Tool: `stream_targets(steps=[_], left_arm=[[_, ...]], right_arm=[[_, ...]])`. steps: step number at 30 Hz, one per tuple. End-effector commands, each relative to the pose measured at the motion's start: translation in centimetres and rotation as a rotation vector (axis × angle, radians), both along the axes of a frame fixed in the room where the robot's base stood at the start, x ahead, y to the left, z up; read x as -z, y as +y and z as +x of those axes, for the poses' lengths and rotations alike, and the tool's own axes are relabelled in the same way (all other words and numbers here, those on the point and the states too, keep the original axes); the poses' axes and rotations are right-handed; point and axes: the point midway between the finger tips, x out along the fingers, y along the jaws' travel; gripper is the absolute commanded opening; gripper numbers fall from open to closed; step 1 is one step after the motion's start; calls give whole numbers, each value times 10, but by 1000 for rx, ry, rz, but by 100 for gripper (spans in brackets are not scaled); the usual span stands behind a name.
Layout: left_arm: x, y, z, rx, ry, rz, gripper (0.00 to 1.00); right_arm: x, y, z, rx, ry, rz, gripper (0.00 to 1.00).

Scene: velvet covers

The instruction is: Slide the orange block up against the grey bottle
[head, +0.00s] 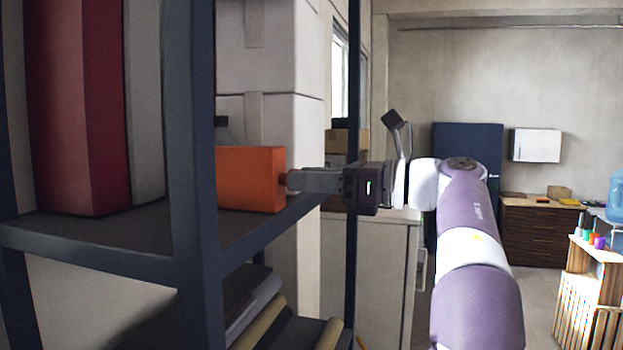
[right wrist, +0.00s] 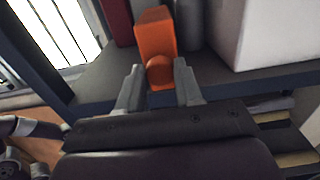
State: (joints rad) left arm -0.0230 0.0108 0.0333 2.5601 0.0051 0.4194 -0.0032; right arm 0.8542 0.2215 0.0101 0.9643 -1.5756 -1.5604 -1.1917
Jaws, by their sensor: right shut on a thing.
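The orange block (head: 250,180) stands upright on the dark shelf board, partly behind the shelf's front post. My right gripper (head: 290,179) is shut on this knob, level with the block. In the right wrist view, the fingers (right wrist: 160,70) sit on either side of the knob, with the orange block (right wrist: 154,32) beyond. A tall grey upright thing (head: 145,100) stands left of the post; I cannot tell whether it is the grey bottle. My left gripper is out of view.
A tall dark red thing (head: 80,110) stands at the shelf's left. The dark shelf post (head: 190,200) crosses in front of the board. White boxes (head: 270,60) rise behind the block. A lower shelf holds rolls and flat items (head: 255,310). Open floor lies at right.

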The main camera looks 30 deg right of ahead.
Motion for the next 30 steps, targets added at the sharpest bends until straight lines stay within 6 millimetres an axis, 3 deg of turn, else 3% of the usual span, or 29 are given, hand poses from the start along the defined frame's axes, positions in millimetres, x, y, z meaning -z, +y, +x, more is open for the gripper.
stream_targets(steps=[3,4,6,17,24,30], left_arm=[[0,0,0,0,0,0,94],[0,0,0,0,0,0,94],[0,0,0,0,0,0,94],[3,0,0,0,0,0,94],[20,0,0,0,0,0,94],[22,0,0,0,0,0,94]], right_arm=[[-2,2,-1,-2,-5,-3,0],[-2,2,-1,-2,-6,-4,38],[-2,2,-1,-2,-6,-4,60],[0,-2,-5,-1,-4,-3,60],[3,-39,-45,5,-4,-5,60],[0,-70,-81,2,-5,-4,60]])
